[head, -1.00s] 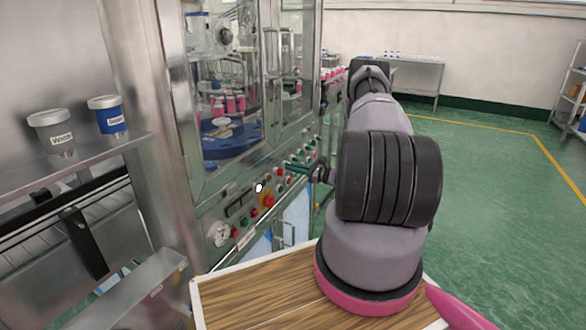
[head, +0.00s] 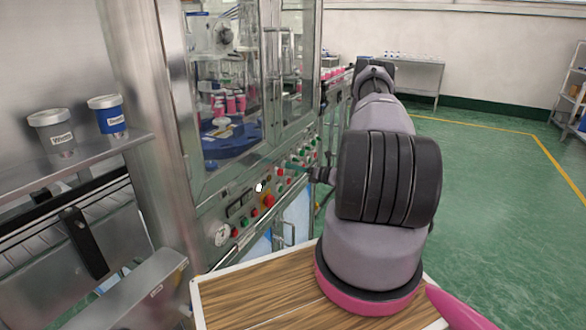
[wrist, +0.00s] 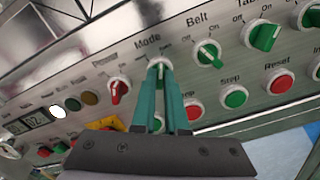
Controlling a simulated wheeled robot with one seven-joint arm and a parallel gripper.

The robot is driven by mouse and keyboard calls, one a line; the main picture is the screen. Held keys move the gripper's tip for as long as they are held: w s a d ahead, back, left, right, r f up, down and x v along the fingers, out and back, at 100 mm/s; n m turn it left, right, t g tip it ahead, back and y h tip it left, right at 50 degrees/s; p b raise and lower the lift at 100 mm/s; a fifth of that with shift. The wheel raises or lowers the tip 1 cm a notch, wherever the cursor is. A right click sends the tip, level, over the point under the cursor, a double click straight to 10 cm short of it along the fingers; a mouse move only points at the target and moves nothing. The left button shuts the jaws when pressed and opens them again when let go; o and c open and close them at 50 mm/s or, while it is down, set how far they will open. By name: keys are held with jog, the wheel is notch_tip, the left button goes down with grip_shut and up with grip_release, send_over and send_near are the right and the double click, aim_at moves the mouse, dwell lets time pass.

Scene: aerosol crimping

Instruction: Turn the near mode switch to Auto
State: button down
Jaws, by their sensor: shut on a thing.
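The near mode switch (wrist: 159,64) is a green knob under the label "Mode" on the machine's control panel, seen in the wrist view. My gripper (wrist: 161,78) has its two green fingers closed on this knob from below. The fingers cover much of it, so its exact pointing direction is hard to tell. In the head view my gripper (head: 300,170) reaches to the panel from the right. The switch itself is hidden or too small there.
A red power knob (wrist: 117,90) sits left of the mode switch. An emergency button (head: 267,200) is lower left. Glass doors stand above the panel.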

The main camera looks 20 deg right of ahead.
jog(key=shift+m, duration=0.3)
jog(key=c, duration=0.9)
grip_release()
jog(key=shift+c, duration=0.2)
jog(key=shift+s+d, duration=0.1)
jog(key=shift+d, duration=0.05)
jog(key=v, duration=1)
jog(key=shift+s, duration=0.25)
jog(key=shift+d, duration=0.2)
